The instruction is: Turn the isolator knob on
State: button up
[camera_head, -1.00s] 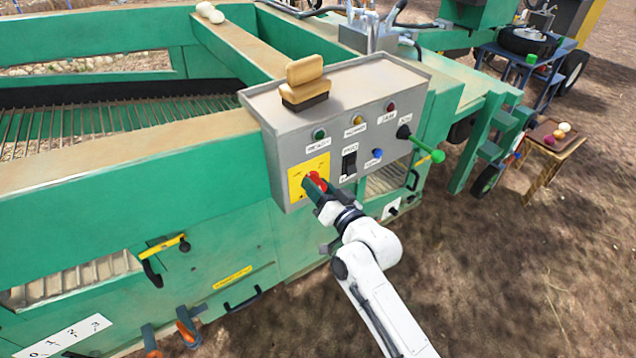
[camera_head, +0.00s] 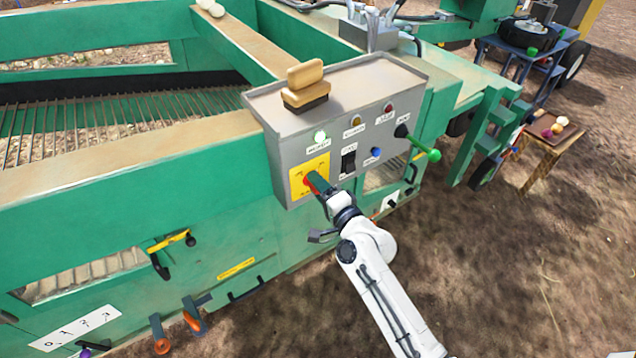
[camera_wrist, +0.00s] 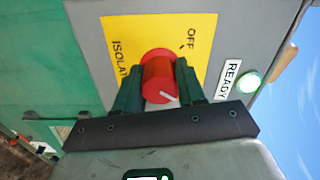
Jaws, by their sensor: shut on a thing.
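The red isolator knob (camera_wrist: 158,76) sits on a yellow plate (camera_wrist: 115,30) lettered OFF and ISOLAT. The plate (camera_head: 322,163) is at the lower left of the grey control box (camera_head: 295,130). My gripper (camera_wrist: 155,88) is shut on the knob, one finger on each side. In the head view my gripper (camera_head: 318,184) covers most of the knob. A white mark shows on the knob's edge, away from the OFF lettering. The READY lamp (camera_head: 320,137) is lit pale green, and it glows in the wrist view (camera_wrist: 249,82).
A black switch (camera_head: 348,161), a blue button (camera_head: 374,153) and a green-tipped lever (camera_head: 434,155) are on the same box. The green machine frame surrounds the box; open dirt ground lies at right.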

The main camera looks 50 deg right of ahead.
jog(key=shift+m, duration=0.8)
jog(key=o, duration=1)
jog(key=shift+o, duration=0.2)
jog(key=b+v, duration=0.1)
jog(key=v, duration=1)
jog(key=shift+w, duration=0.1)
